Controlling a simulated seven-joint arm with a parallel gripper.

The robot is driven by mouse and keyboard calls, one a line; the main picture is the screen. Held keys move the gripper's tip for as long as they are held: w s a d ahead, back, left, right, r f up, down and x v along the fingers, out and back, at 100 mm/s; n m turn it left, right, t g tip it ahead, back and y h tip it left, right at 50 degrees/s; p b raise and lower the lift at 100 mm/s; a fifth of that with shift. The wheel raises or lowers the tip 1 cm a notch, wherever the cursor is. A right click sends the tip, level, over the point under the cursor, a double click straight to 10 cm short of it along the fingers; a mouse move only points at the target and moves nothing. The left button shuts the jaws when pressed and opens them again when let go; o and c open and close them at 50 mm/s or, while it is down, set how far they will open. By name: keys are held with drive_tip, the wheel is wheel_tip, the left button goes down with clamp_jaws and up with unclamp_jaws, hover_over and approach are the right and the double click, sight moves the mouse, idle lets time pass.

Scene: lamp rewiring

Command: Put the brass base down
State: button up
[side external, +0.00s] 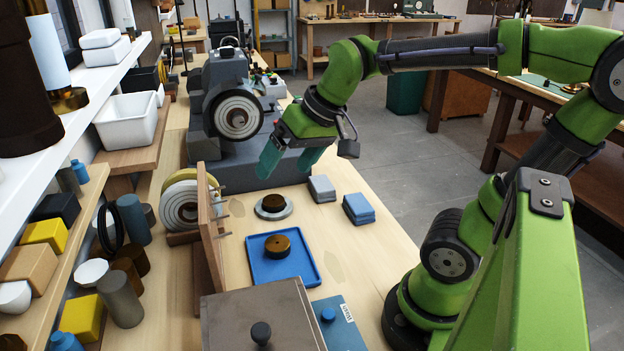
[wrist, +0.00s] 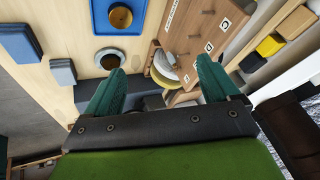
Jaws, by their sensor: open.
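A round brass piece (side external: 277,246) sits on a blue tray (side external: 309,270) on the bench. A second, darker brass-brown round piece (side external: 272,203) rests in a pale grey ring (side external: 286,212) behind the tray. I cannot tell for certain which is the brass base. The wrist view shows the tray piece (wrist: 120,17) at the top and the ringed piece (wrist: 109,61) below it, near the left finger. My gripper (side external: 287,162) is open, its teal fingers apart and empty above the bench behind the ring. It also shows in the wrist view (wrist: 161,72).
Blue-grey block stacks (side external: 358,208) lie right of the ring. A wooden upright panel (side external: 208,230) stands left of the tray. A grey machine (side external: 230,115) stands behind my gripper. A lidded box (side external: 262,318) is at the front.

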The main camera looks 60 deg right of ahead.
drive_tip(key=s+a+f+t, duration=0.1)
drive_tip(key=s+a, duration=0.1)
drive_tip(key=s, duration=0.3)
drive_tip(key=shift+a+f+y, duration=0.3)
idle(0.9)
